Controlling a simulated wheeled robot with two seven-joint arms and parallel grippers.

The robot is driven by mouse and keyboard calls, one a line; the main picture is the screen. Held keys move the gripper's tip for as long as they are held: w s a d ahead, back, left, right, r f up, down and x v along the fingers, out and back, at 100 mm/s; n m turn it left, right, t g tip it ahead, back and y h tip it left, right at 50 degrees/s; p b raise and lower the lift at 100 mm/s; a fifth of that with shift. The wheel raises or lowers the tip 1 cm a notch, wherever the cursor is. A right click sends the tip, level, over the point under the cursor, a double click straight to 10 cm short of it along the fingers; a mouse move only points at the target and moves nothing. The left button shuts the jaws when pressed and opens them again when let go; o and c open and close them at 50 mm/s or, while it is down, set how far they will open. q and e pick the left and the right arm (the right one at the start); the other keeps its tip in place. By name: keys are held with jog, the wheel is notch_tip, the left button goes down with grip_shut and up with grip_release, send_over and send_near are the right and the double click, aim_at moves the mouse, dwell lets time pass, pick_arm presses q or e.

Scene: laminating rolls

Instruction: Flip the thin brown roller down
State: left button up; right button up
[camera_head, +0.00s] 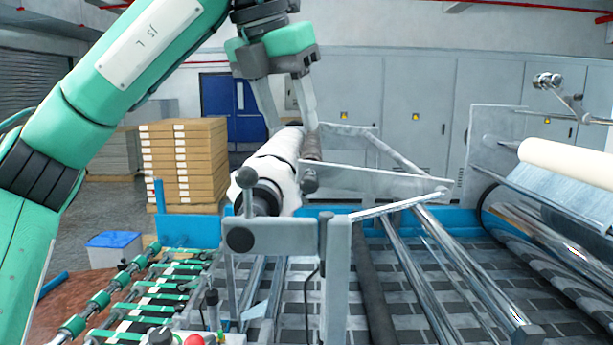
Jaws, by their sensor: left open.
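The thin brown roller (312,147) lies alongside the right of a thick white roll (279,165), seen nearly end-on. Its near end is close to a grey knob on the frame, and much of its length is foreshortened. My left gripper (292,127) comes down from above with its fingers apart. One finger is over the white roll and the other is at the far part of the brown roller. I cannot tell whether that finger touches the roller. My right gripper is not in view.
A grey metal frame (334,270) with a black ball lever (246,178) stands in front of the rolls. Slanted metal bars (375,180) extend to the right. A cream roll (568,162) sits at the far right. Stacked brown boxes (185,160) stand behind at the left.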

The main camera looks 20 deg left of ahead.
aim_at(307, 176)
pick_arm(q)
jog(key=p+x, duration=0.1)
jog(key=x, duration=1)
jog(key=shift+w+a+p, duration=0.1)
jog(key=shift+w+p, duration=0.1)
jog(key=shift+p, duration=0.15)
jog(key=shift+s, duration=0.1)
grip_shut()
